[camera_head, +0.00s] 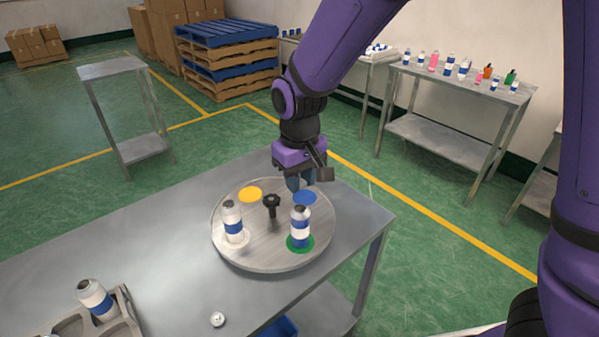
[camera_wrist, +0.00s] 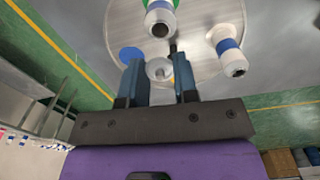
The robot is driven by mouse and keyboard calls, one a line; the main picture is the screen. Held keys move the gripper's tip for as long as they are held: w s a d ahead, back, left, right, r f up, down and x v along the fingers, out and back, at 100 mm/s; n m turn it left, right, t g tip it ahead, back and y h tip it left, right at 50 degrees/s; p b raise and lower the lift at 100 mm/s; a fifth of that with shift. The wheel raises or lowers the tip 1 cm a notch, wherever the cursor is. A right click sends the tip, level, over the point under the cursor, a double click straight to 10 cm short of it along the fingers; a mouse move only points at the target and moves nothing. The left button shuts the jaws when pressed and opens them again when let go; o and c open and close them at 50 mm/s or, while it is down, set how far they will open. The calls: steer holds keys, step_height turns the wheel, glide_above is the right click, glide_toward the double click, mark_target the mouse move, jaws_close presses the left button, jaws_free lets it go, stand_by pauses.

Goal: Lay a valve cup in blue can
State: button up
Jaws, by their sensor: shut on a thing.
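My gripper (camera_head: 296,184) hangs over the back right of the round turntable (camera_head: 272,258), close to an empty blue spot (camera_head: 306,198). In the wrist view, its two blue-grey fingers (camera_wrist: 158,78) are shut on a small, pale round piece, apparently a valve cup (camera_wrist: 158,67). In the head view the fingers hide this piece. A white can with a blue band (camera_head: 300,228) stands upright on the green spot, in front of my gripper. A similar can (camera_head: 232,222) stands on the white spot at the left. Both have dark, open-looking tops.
A black knob (camera_head: 271,205) rises at the turntable's centre, near a bare yellow spot (camera_head: 250,194). A grey holder (camera_head: 125,312) with another can (camera_head: 95,298) and a small round white piece (camera_head: 218,319) sit at the table's front. The table's left part is clear.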

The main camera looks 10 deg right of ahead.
mark_target(301, 211)
steer(key=shift+f, duration=2.8)
steer(key=o, duration=1.5)
steer(key=shift+r, duration=3.5)
